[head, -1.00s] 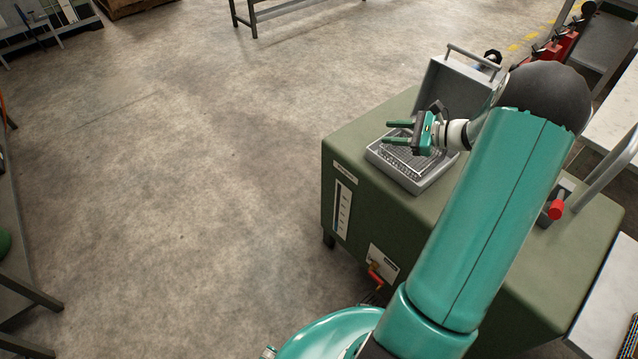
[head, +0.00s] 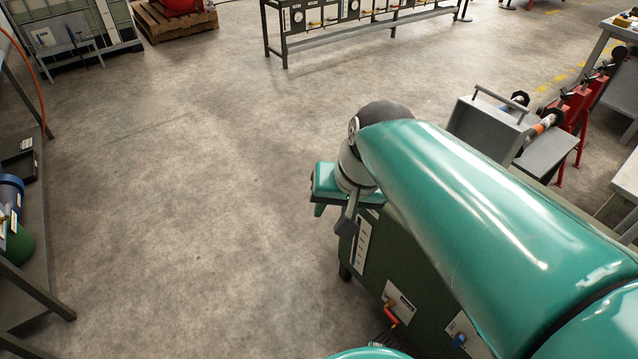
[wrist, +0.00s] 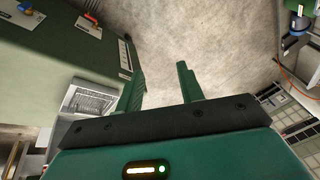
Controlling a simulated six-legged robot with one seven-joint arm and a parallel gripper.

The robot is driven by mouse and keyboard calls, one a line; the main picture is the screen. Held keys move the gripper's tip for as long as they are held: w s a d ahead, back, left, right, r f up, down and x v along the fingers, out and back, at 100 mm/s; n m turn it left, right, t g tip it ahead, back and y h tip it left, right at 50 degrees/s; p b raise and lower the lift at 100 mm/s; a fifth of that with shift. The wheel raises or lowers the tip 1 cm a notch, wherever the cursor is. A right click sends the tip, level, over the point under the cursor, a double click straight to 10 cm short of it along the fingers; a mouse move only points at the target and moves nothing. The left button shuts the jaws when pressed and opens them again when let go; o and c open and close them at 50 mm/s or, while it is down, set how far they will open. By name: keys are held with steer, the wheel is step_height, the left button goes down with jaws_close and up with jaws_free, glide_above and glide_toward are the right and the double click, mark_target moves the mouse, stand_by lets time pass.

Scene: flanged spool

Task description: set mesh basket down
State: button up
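The mesh basket (wrist: 92,100) shows in the wrist view as a grey mesh inside a pale open-topped basin, left of my gripper. The basin is set in the top of a green cabinet (wrist: 55,62). In the head view my arm hides both basket and basin. My gripper (wrist: 160,75) has its two green fingers apart, with only floor visible between them. It is clear of the basket, off to one side. In the head view, my gripper (head: 325,190) hangs by the cabinet's front left edge, its fingers partly hidden.
A raised grey lid (head: 486,124) with a bar handle stands at the back of the cabinet. Red stands (head: 575,110) and tables lie beyond at right. A long bench (head: 350,38) stands at the back. The concrete floor (head: 200,200) at left is open.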

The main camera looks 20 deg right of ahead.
steer(key=s+n, duration=0.1)
steer(key=s+a+r+n+t+h, duration=0.1)
steer(key=s+n, duration=0.1)
steer(key=s, duration=0.1)
steer(key=shift+s+a+r+n+t, duration=0.1)
steer(key=shift+a+r+n+t, duration=0.1)
steer(key=shift+n+t, duration=0.2)
steer(key=shift+d, duration=0.3)
